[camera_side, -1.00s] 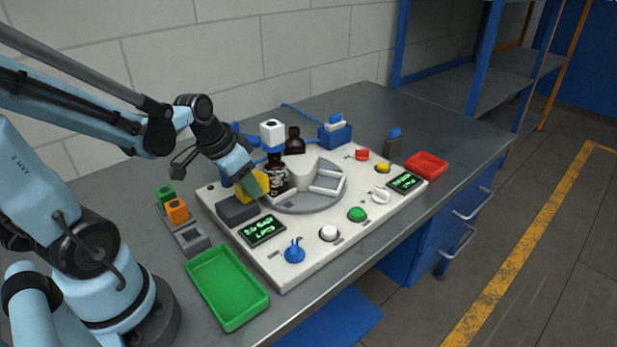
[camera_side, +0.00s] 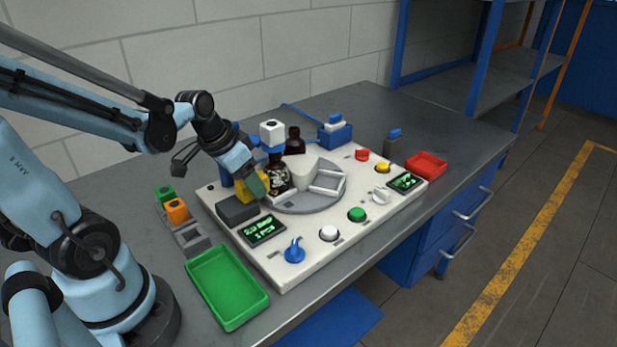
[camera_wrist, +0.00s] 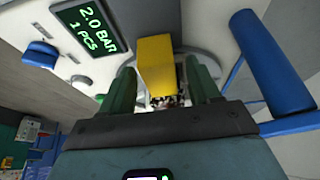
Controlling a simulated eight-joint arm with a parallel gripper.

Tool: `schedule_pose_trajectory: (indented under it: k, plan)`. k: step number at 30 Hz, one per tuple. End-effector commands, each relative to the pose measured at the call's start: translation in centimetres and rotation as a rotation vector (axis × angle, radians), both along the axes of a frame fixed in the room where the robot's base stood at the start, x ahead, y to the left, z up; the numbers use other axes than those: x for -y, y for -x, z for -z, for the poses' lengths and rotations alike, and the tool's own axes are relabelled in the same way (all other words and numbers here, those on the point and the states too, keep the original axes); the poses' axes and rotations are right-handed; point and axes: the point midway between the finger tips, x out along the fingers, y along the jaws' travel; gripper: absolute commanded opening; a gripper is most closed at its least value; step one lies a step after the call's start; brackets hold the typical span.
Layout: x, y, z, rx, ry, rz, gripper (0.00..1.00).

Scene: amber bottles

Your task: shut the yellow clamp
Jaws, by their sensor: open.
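The yellow clamp (camera_side: 251,190) is a yellow block beside the dark grey block at the left of the white panel. It stands close to the front amber bottle (camera_side: 278,180); I cannot tell if they touch. My gripper (camera_side: 257,184) is low at the clamp, and one finger hides part of it. In the wrist view the clamp (camera_wrist: 156,65) shows just beyond and between the two green fingers of my open gripper (camera_wrist: 162,88). A strip of the bottle's patterned label (camera_wrist: 166,101) shows below it. Whether the fingers touch the clamp is unclear.
The white panel (camera_side: 300,250) carries a grey turntable (camera_side: 310,206), knobs, buttons and two green-lit displays. A blue post (camera_wrist: 270,60) is close to my gripper. A green tray (camera_side: 226,287) lies in front.

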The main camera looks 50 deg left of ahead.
Motion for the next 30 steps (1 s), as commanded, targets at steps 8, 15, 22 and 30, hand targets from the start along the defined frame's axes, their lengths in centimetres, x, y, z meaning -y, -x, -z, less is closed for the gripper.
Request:
schedule_pose_trajectory:
  k: [8, 15, 22, 30]
  plan:
    - [0.0, 1.1, -2.5, 0.0, 0.001, -0.002, 0.62]
    - [0.0, 2.1, -4.9, 0.0, 0.0, -0.001, 0.62]
    - [0.0, 3.1, -7.4, 0.001, 0.002, -0.001, 0.62]
    - [0.0, 4.1, -9.8, 0.001, 0.002, -0.001, 0.62]
